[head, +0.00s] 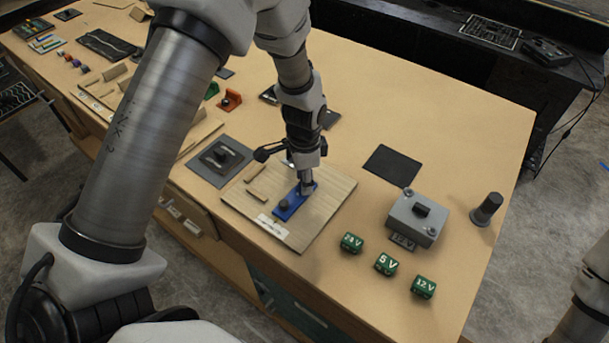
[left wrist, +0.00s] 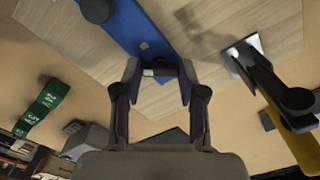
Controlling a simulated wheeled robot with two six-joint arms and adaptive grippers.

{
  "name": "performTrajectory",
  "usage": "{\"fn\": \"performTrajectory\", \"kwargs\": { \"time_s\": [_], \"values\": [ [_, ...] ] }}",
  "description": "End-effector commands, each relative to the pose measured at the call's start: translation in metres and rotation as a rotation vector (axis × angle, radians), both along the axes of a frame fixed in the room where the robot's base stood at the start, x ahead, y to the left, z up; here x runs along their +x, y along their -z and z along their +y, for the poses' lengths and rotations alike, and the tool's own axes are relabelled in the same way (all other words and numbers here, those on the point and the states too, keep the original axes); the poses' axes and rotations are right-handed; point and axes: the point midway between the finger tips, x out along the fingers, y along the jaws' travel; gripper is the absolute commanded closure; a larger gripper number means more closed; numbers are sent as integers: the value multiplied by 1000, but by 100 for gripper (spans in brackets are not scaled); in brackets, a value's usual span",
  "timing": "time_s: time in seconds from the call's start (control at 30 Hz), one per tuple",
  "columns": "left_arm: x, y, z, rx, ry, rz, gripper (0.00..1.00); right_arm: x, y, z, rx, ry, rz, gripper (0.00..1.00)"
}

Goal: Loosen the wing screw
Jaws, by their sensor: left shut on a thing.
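A blue bar (head: 291,204) lies on a light wooden board (head: 335,204), with a round dark knob (head: 284,205) on its near end. My left gripper (head: 307,187) points down at the bar's far end. In the left wrist view the blue bar (left wrist: 138,27) and dark knob (left wrist: 97,10) are at the top. There the left gripper (left wrist: 160,72) is shut on a small dark piece with a light patch, which looks like the wing screw; the fingers largely hide it. I cannot tell how far it is turned. My right gripper is out of view.
A grey box (head: 418,220) and several green voltage blocks (head: 386,264) stand right of the board. A dark cylinder (head: 487,208) is near the right edge. A black lever-like part (head: 268,152) is close beside the left gripper. A dark mat (head: 392,166) lies behind the board.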

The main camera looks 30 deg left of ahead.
Motion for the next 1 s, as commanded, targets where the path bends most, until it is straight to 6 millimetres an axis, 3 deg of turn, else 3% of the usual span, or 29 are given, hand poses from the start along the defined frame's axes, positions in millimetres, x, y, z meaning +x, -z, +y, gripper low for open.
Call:
{"fn": "performTrajectory", "kwargs": {
  "time_s": [1.0],
  "values": [
    [-2,2,0,1,-963,5,94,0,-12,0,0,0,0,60]
  ]
}}
